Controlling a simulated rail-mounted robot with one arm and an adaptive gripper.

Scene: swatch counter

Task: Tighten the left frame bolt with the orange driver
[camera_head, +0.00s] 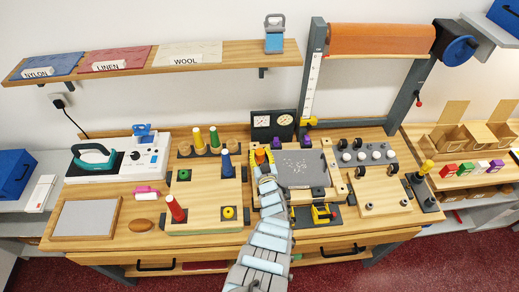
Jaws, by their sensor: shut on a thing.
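My gripper (263,166) is shut on the orange driver (260,155), whose orange part shows just above the fingers. They are at the left side of a wooden frame around a grey speckled plate (303,168). The arm comes up from the bottom of the picture and covers the area below the gripper. I cannot make out the left frame bolt; the gripper and arm hide that side. I cannot tell whether the driver touches a bolt.
Coloured cone spools stand to the left, including a blue one (227,163) and a red one (175,208). Two purple knobs (306,141) sit behind the plate. A board with rollers (376,155) is to the right. A tall post (313,75) rises behind.

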